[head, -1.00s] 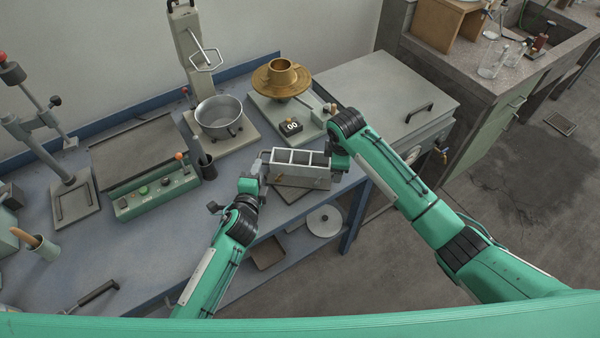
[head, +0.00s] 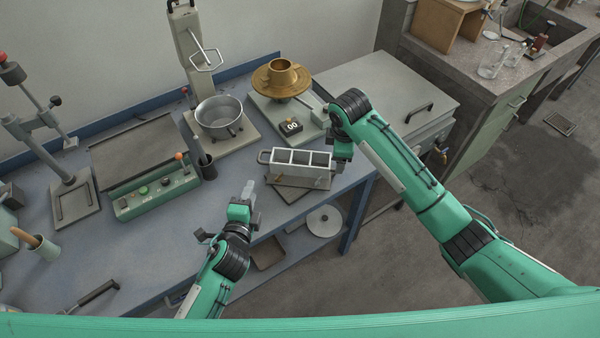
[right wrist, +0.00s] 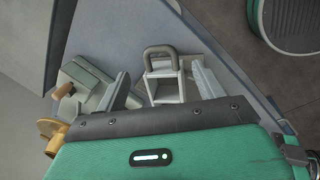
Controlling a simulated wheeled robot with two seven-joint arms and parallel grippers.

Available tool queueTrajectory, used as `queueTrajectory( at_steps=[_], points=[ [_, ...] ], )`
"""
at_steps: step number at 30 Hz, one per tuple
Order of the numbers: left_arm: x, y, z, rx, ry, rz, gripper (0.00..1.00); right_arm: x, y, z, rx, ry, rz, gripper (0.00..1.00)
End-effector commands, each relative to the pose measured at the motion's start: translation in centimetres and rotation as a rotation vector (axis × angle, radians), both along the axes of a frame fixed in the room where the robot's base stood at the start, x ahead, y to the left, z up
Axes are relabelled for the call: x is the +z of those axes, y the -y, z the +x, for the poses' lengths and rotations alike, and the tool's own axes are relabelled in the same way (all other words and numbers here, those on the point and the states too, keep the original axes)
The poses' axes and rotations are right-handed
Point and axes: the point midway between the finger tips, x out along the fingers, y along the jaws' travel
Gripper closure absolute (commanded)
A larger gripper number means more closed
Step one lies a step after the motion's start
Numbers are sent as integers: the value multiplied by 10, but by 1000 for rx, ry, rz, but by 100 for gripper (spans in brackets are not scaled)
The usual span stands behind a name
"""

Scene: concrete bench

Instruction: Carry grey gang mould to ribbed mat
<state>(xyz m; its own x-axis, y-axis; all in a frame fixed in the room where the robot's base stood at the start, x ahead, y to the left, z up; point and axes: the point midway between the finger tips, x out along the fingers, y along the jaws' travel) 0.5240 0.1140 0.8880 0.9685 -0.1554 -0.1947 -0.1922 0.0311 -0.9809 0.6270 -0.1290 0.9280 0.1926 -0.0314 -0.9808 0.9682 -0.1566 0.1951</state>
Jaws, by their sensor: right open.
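The grey gang mould (head: 301,170), a long box with open compartments and a loop handle at its end, stands upright near the bench's right front corner. It appears to rest on a flat dark mat (head: 287,193); its ribs are too small to make out. My left gripper (head: 249,189) is empty, apart from the mould, in front and left of it; its finger gap is not clear. My right gripper (head: 342,160) is open at the mould's right end. The right wrist view shows the mould (right wrist: 164,90) and its handle between the fingers.
Behind the mould stands a scale (head: 291,126) with a brass vessel (head: 282,76). A metal pot (head: 219,117), a dark cup (head: 207,167) and a green control box (head: 155,192) stand left. The bench front middle is clear. A lower shelf holds a round lid (head: 324,221).

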Motion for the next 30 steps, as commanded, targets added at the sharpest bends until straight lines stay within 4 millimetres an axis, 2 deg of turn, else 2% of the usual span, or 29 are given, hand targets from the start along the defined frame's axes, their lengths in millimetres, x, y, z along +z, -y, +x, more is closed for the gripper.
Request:
queueTrajectory(
  at_steps=[3,9,15,30],
  points=[
    [0,0,0,0,0,0,66,25,-1,-4,0,3,1,29],
    [0,0,0,0,0,0,66,49,-2,-9,0,1,1,29],
    [0,0,0,0,0,0,66,55,-2,-11,-1,0,1,29],
    [0,0,0,0,0,0,66,55,-2,-11,0,-1,0,29]
  ],
)
